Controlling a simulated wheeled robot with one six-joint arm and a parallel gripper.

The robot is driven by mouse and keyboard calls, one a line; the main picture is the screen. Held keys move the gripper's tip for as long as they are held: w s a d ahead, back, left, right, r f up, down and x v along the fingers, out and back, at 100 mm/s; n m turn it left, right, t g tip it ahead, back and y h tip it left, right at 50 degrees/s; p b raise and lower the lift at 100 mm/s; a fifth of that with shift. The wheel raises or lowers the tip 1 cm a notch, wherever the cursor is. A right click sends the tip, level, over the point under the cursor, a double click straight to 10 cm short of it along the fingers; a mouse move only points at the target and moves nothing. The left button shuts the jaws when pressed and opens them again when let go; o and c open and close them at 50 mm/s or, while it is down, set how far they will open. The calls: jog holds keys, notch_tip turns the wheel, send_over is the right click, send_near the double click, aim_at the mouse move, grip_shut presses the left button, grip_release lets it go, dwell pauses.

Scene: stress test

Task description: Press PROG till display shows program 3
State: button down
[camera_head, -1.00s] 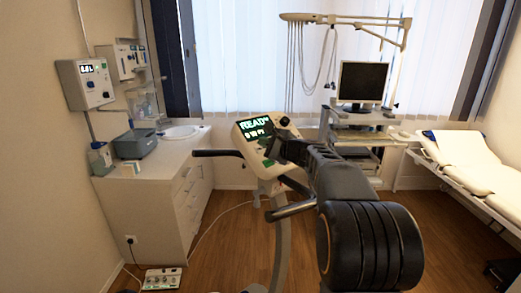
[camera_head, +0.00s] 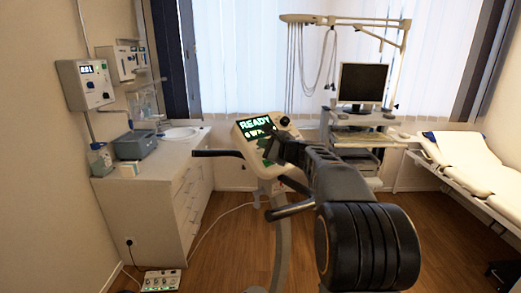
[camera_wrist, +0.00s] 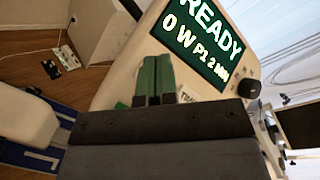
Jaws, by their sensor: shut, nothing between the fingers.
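The console (camera_head: 240,140) of the exercise machine stands ahead of me, with a lit green display (camera_head: 257,127). In the wrist view the display (camera_wrist: 205,45) reads "READY", with "0 W P1 2 Min" below it, partly blurred. My gripper (camera_head: 270,150) is at the console just below the display and covers part of its panel. In the wrist view its green fingers (camera_wrist: 153,78) are together and empty, over the lower panel. A label beside them (camera_wrist: 188,95) is partly hidden by the gripper and seems to start with "TIM". I cannot make out the PROG button or whether the fingers touch the panel.
A dark knob (camera_head: 284,121) sits at the console's upper right, and a black handlebar (camera_head: 215,153) sticks out left.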

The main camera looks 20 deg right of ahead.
jog(key=shift+w+f, duration=0.1)
jog(key=shift+f, duration=0.15)
jog(key=shift+r, duration=0.1)
dwell(0.5)
jog(key=shift+s+d+r, duration=0.1)
jog(key=shift+s+r, duration=0.3)
jog(key=shift+r, duration=0.1)
jog(key=shift+r, duration=0.1)
jog(key=shift+s+d+r+p, duration=0.2)
jog(key=shift+s+r+p, duration=0.25)
jog(key=shift+s+r, duration=0.4)
jog(key=shift+s+d+r+p, duration=0.2)
jog(key=shift+s+r+p, duration=0.2)
jog(key=shift+s+r, duration=0.45)
jog(key=shift+w+r, duration=0.15)
jog(key=shift+r, duration=0.15)
jog(key=s+d+r+p, duration=0.1)
jog(key=s+r+p, duration=0.1)
jog(key=s+r, duration=0.2)
jog(key=shift+d+r+p, duration=0.2)
jog(key=shift+r+p, duration=0.15)
jog(key=shift+r, duration=0.3)
jog(key=shift+a, duration=0.1)
